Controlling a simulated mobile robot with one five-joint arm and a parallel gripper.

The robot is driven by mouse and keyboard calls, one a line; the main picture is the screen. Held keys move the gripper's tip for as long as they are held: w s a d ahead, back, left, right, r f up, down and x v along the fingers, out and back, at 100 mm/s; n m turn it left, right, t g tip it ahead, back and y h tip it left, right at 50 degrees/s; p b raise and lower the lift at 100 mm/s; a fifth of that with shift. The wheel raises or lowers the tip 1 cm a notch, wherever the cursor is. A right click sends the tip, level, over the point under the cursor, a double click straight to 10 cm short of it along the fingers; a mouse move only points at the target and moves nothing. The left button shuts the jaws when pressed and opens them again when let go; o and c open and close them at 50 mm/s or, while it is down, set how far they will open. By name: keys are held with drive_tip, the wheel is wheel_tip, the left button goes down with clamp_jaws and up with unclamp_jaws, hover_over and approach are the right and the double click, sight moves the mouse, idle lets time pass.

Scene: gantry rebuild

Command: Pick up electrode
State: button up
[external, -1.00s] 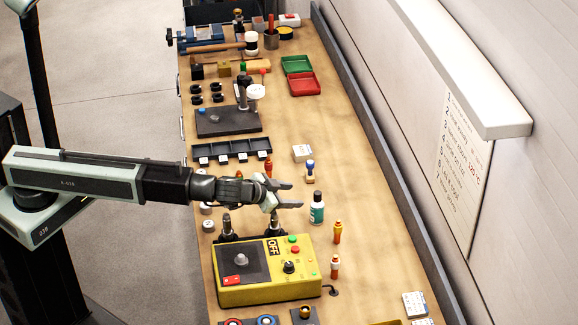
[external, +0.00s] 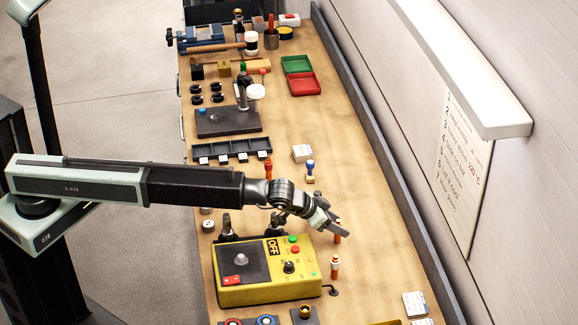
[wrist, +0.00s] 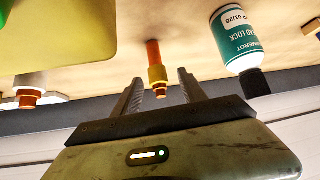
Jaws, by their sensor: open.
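An orange electrode with a yellow band (wrist: 157,75) shows in the wrist view between my two jaws, apart from both. In the external view my gripper (external: 341,227) is over this electrode (external: 337,240) and covers much of it. My gripper (wrist: 159,92) is open and empty. I cannot tell how far the jaw tips are from the electrode in depth. A similar orange piece with a white band (external: 335,266) stands nearer the front, and it also shows at the left of the wrist view (wrist: 28,94).
A teal and white bottle (wrist: 236,42) stands close on the right in the wrist view; my arm hides it in the external view. A yellow control box (external: 268,276) sits to the left of the electrode. The bench to the right is clear up to the wall edge.

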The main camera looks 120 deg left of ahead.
drive_tip(key=b+x, duration=0.2)
drive_tip(key=x, duration=0.2)
drive_tip(key=shift+f, duration=0.2)
drive_tip(key=shift+r, duration=0.2)
clamp_jaws()
